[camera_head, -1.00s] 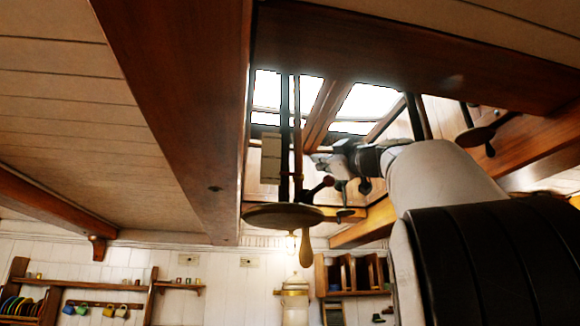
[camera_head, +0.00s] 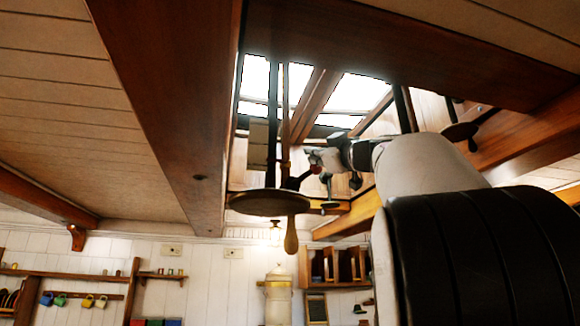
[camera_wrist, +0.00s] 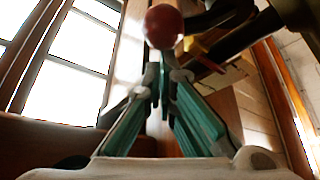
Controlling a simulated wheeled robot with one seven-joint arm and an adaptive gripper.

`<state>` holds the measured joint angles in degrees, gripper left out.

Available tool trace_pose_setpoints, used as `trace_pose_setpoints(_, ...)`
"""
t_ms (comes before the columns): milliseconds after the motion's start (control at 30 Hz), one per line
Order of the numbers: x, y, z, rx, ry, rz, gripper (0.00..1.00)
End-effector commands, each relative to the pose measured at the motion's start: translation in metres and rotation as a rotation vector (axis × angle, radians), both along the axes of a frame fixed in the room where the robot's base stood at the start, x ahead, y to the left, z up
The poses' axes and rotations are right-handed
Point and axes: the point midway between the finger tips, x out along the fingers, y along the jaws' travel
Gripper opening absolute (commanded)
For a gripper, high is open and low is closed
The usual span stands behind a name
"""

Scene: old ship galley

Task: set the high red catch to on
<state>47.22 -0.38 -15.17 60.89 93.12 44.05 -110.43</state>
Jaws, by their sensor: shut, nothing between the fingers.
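The red catch shows as a round red knob (camera_wrist: 164,26) just beyond my fingertips at the top of the wrist view. In the head view the small red knob (camera_head: 314,169) sits at the end of a short dark lever, slanting up to the right from the hanging rods under the skylight. My gripper (camera_wrist: 163,68) is shut and empty, its fingers pointing at the knob. In the head view my gripper (camera_head: 316,158) is right by the knob and partly hides it. I cannot tell whether they touch.
A round wooden disc (camera_head: 268,203) hangs below the lever, with a wooden handle (camera_head: 291,236) under it. A heavy beam (camera_head: 185,110) runs along the left of the skylight opening. Another beam (camera_head: 400,55) crosses in front.

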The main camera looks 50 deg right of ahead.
Motion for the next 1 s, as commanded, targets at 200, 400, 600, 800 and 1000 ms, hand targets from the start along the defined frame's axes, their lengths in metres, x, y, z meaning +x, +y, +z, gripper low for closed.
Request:
trace_pose_setpoints(200, 0.000, -0.001, -0.002, 0.028, -0.018, -0.001, 0.00)
trace_pose_setpoints(400, -0.001, -0.003, -0.004, 0.061, -0.039, 0.000, 0.00)
trace_pose_setpoints(600, -0.002, -0.007, -0.010, 0.129, -0.081, -0.001, 0.00)
trace_pose_setpoints(800, -0.004, -0.012, -0.018, 0.240, -0.149, -0.001, 0.00)
trace_pose_setpoints(1000, -0.008, -0.017, -0.023, 0.353, -0.218, 0.000, 0.00)
